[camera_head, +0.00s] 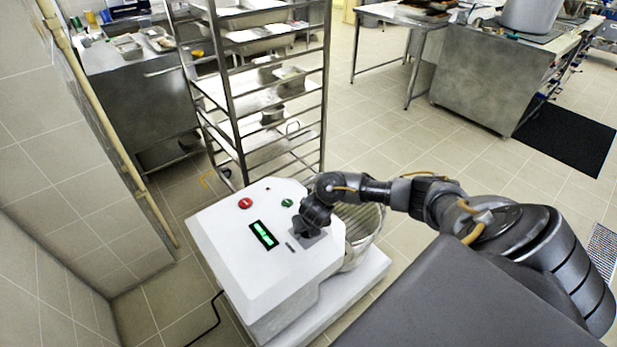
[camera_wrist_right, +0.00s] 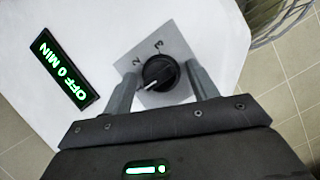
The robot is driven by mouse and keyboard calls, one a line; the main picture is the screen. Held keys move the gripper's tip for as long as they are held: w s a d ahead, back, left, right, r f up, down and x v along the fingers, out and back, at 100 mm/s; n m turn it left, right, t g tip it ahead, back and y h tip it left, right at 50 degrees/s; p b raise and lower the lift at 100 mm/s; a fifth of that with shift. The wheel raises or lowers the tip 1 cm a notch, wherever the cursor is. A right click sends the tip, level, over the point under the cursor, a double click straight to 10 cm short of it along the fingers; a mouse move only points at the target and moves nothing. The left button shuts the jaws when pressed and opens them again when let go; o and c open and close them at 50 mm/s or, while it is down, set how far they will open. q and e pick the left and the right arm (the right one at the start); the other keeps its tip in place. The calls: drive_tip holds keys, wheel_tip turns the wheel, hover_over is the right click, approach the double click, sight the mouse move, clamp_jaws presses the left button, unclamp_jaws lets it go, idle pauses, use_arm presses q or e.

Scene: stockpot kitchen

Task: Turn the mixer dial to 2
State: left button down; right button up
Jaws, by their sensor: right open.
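The white mixer (camera_head: 265,275) stands at the lower middle of the head view. Its dial (camera_wrist_right: 160,72) is a round black knob on a grey square plate in the right wrist view; my gripper hides it in the head view. The dial's pale pointer line points to the lower left, away from the digit 2 (camera_wrist_right: 137,61) printed above left of the knob. The display (camera_wrist_right: 66,71) reads "OFF 0 MIN". My right gripper (camera_wrist_right: 162,79) is open, with one finger on either side of the knob; contact is not clear. My left gripper is not in view.
A red button (camera_head: 245,203) and a green button (camera_head: 287,202) sit on the mixer's top. A wire-guarded bowl (camera_head: 362,222) is at its right. A steel rack (camera_head: 250,100) stands behind. A tiled wall (camera_head: 60,200) is at left. Open floor lies behind right.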

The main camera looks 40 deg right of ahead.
drive_tip(key=shift+c, duration=0.5)
drive_tip(key=c, duration=0.9)
drive_tip(key=shift+a+r+m+p, duration=0.1)
drive_tip(key=shift+r+m+p, duration=0.15)
drive_tip(key=shift+m+p, duration=0.55)
drive_tip(key=m+g+h+p, duration=0.1)
drive_tip(key=m+p, duration=0.1)
drive_tip(key=p, duration=0.1)
drive_tip(key=m+p, duration=0.2)
drive_tip(key=p, duration=0.1)
drive_tip(key=shift+w+a+m+g+h, duration=0.1)
drive_tip(key=shift+m+g+h, duration=0.3)
drive_tip(key=shift+m+g+h+p, duration=0.3)
drive_tip(key=shift+m+g+p, duration=0.1)
drive_tip(key=shift+m+p, duration=0.7)
drive_tip(key=shift+w+f+m+g+p, duration=0.1)
drive_tip(key=shift+m+g+p, duration=0.2)
drive_tip(key=shift+m, duration=0.45)
drive_tip(key=shift+w+f+m+g+p, duration=0.1)
drive_tip(key=shift+m+g+p, duration=0.15)
drive_tip(key=shift+m, duration=0.5)
